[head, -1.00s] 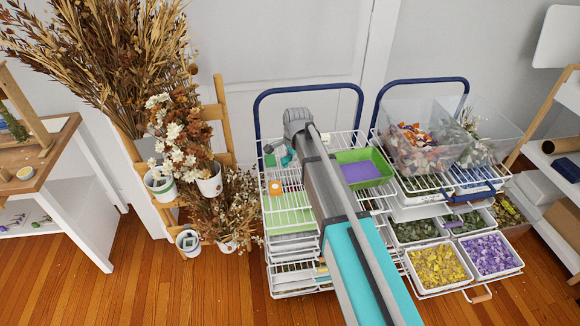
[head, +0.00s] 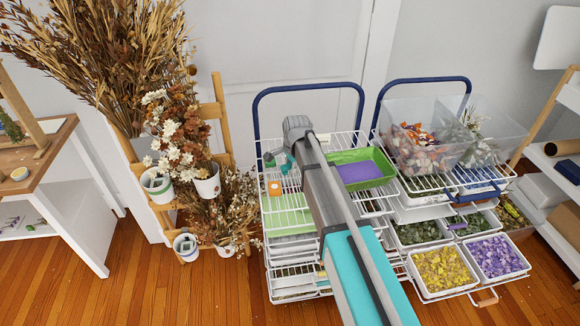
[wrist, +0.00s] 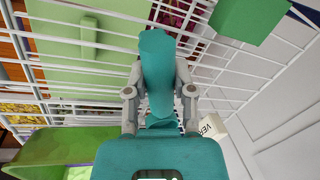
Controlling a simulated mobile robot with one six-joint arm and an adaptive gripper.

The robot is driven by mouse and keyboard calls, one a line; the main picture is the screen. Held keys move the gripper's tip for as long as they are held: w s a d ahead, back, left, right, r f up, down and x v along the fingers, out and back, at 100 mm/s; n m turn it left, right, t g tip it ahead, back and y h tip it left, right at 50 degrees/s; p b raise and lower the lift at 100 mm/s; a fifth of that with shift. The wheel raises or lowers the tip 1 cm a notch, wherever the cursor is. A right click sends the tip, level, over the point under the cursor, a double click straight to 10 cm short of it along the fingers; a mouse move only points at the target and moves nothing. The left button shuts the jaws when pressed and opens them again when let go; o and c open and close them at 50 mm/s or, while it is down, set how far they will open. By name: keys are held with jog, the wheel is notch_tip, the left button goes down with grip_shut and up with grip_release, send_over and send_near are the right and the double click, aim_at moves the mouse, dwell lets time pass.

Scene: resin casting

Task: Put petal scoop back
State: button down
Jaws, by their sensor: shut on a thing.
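A teal scoop-like piece (wrist: 157,70) stands between the two grey fingers of my gripper (wrist: 160,97) in the wrist view. The fingers are shut on it. Its far end points away from the camera over a white wire rack. In the head view, my gripper (head: 283,163) is above the left wire cart (head: 305,172), to the left of a green tray with a purple inside (head: 388,172). The scoop is small there and partly hidden by my arm. I cannot tell whether it touches the rack.
A green block (wrist: 250,15) is close by. To the right are trays of yellow petals (head: 440,269) and purple petals (head: 494,256), and a clear bin (head: 415,150). Dried flowers (head: 165,130) stand at left.

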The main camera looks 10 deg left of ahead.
jog(key=shift+f, duration=0.15)
jog(key=shift+c, duration=2.3)
grip_release()
notch_tip(320, 180, up, 12)
jog(key=s+d+p, duration=0.1)
jog(key=s+p, duration=0.1)
jog(key=p, duration=0.9)
jog(key=shift+d+p, duration=0.2)
jog(key=shift+p, duration=0.2)
jog(key=s+d+n+g+h, duration=0.1)
jog(key=s+d+n, duration=0.9)
jog(key=s+d, duration=1.1)
jog(key=d, duration=0.3)
jog(key=shift+d+f+g, duration=0.15)
jog(key=shift+d+g, duration=0.2)
jog(key=shift+g, duration=0.05)
